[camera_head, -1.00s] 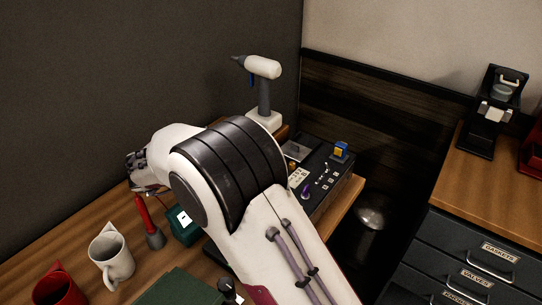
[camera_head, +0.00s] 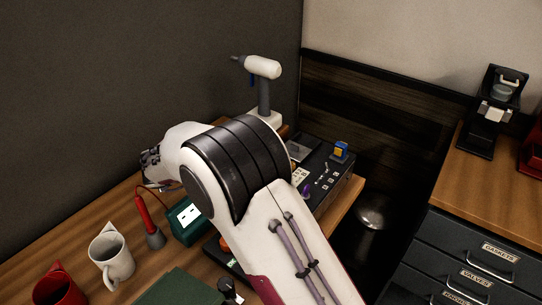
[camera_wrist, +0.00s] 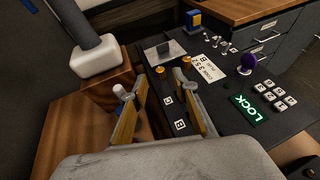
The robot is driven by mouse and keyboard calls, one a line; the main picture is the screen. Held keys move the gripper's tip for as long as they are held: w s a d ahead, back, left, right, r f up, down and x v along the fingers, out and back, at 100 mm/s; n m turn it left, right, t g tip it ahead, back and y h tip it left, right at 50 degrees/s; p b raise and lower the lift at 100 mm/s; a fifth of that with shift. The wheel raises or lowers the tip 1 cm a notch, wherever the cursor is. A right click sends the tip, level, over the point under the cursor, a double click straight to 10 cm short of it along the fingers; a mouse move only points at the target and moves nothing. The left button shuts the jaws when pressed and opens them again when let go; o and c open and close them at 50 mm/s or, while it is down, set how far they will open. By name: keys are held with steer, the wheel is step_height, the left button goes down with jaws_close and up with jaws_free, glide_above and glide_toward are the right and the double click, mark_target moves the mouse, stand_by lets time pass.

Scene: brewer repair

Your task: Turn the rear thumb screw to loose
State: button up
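In the wrist view my gripper (camera_wrist: 163,80) is open and empty, its two yellow-faced fingers spread over the left part of a black control panel (camera_wrist: 215,105). Two small orange-brass knobs, which look like thumb screws, stand just beyond the fingertips: one at the left (camera_wrist: 160,70) and one at the right (camera_wrist: 187,62). I cannot tell which is the rear one. Neither looks gripped. The panel carries a green display reading LOCK (camera_wrist: 252,107) and a purple knob (camera_wrist: 246,64). In the head view my arm covers part of the panel (camera_head: 345,172) and hides the fingertips.
A white tool on a grey post (camera_head: 264,95) stands behind the panel; its white base (camera_wrist: 95,62) is left of my gripper. A blue-yellow block (camera_head: 341,151) is at the panel's back corner. Mugs (camera_head: 112,258), a red-handled tool (camera_head: 145,215) and a green box (camera_head: 187,220) are at left.

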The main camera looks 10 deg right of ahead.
steer(key=shift+x, duration=2.4)
steer(key=shift+c, duration=0.5)
jaws_close()
